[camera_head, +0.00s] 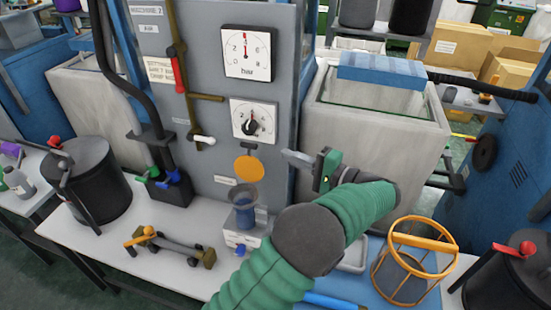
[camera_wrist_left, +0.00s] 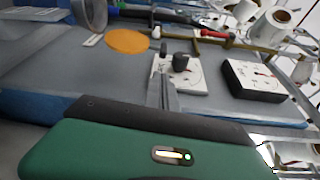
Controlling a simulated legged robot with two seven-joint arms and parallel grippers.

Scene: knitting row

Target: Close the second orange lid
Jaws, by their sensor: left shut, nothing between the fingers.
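One orange lid (camera_head: 249,169), a flat round disc, stands raised against the grey machine panel, below the lower gauge. Under it is a small grey funnel-like cup (camera_head: 244,198) with a blue lower part. The lid is clear of the cup's rim. In the left wrist view the orange lid (camera_wrist_left: 127,41) lies up and left of the fingers, near a grey ring. My left gripper (camera_head: 286,154) is shut and empty, to the right of the lid and apart from it. Its fingers also show in the left wrist view (camera_wrist_left: 163,84). My right gripper is not in view.
Two white gauges (camera_head: 247,53) are on the panel above. A red-handled lever (camera_head: 178,70) is left of them. A black pot (camera_head: 95,180) stands at left, and an orange-rimmed basket (camera_head: 408,285) at right. A brass-ended fitting (camera_head: 172,248) lies on the white bench.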

